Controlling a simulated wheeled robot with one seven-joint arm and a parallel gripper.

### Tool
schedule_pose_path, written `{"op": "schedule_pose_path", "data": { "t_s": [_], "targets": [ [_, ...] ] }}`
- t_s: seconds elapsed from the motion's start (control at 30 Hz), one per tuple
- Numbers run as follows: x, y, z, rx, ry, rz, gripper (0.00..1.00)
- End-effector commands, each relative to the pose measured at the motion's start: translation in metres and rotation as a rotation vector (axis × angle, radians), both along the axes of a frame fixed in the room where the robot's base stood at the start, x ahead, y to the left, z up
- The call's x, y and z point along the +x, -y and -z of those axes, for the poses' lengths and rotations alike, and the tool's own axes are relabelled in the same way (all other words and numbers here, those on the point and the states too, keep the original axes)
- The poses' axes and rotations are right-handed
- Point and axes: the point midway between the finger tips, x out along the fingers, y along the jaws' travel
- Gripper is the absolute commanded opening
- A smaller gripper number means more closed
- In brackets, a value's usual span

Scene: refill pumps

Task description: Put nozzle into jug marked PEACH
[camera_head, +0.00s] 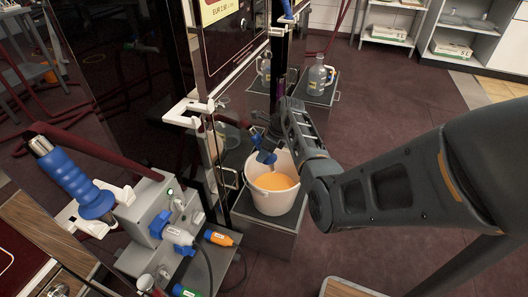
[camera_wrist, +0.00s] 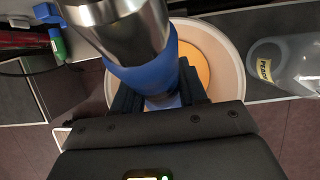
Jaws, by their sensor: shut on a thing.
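My gripper (camera_wrist: 160,95) is shut on a nozzle with a blue grip (camera_wrist: 145,75) and a shiny metal body (camera_wrist: 120,25). In the head view, the blue part of the nozzle (camera_head: 263,153) shows above a white bucket (camera_head: 270,206) with orange liquid in it. The nozzle's lower end is partly hidden, so I cannot tell whether it is inside the bucket's rim. A clear jug with a yellow PEACH label (camera_wrist: 263,66) lies to the right of the bucket in the wrist view. In the head view, a clear jug (camera_head: 318,77) stands behind my gripper; its label is unreadable.
A second blue-gripped nozzle (camera_head: 78,183) rests in a white holder at left. Beside it is a grey box (camera_head: 150,225) with coloured plugs. Dark pump panels stand left of the bucket. Open floor lies at right.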

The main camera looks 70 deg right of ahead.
Motion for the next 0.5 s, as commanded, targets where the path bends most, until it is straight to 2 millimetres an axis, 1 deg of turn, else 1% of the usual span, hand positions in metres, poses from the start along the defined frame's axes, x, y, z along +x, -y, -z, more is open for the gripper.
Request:
{"op": "schedule_pose_path", "data": {
  "t_s": [0.03,0.5],
  "targets": [
    [0.0,0.0,-0.007,-0.001,0.001,0.0,0.0],
    [0.001,0.0,-0.034,0.0,0.0,-0.001,0.0]
  ]
}}
